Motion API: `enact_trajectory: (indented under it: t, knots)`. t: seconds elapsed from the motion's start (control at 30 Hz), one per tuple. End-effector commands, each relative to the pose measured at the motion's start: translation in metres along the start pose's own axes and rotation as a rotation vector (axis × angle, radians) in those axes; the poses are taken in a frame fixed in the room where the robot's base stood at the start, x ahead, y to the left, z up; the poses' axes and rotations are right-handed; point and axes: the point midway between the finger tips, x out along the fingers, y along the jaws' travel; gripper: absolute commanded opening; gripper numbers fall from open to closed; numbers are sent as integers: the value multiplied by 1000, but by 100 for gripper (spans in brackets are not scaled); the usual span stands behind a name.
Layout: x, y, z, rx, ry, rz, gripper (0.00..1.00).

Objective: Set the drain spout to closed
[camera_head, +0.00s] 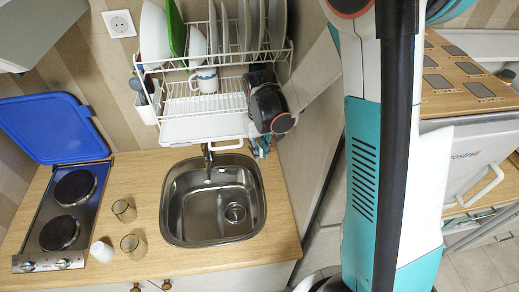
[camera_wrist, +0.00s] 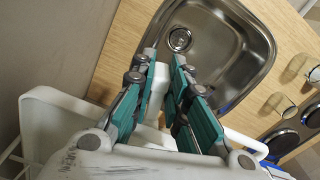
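I cannot pick out the drain spout with certainty. The dish rack's white drip tray (camera_head: 200,130) hangs on the wall above the sink in the head view. Its white surface also shows at the lower left of the wrist view (camera_wrist: 45,125). My gripper (camera_wrist: 164,56) has two teal fingers with a space between them, pointing toward the sink. A small white piece (camera_wrist: 158,88) shows between the fingers; it may be the spout. I cannot tell whether the fingers press on it. In the head view, my gripper (camera_head: 263,147) is at the rack's lower right, partly hidden by my wrist.
The steel sink (camera_head: 185,215) is set in the wooden counter below. A tap (camera_head: 208,160) stands at its back edge. Plates and a mug (camera_head: 205,82) are in the rack. Glasses (camera_head: 124,211) and a hob with a raised blue lid (camera_head: 50,125) are at the left.

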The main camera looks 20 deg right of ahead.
Motion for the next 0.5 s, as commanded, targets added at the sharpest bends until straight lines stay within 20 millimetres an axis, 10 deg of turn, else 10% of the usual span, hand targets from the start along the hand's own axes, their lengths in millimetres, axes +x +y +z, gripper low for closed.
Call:
enact_trajectory:
  t: [0.5]
  knots:
    - [2,13,-2,-239,0,0,0]
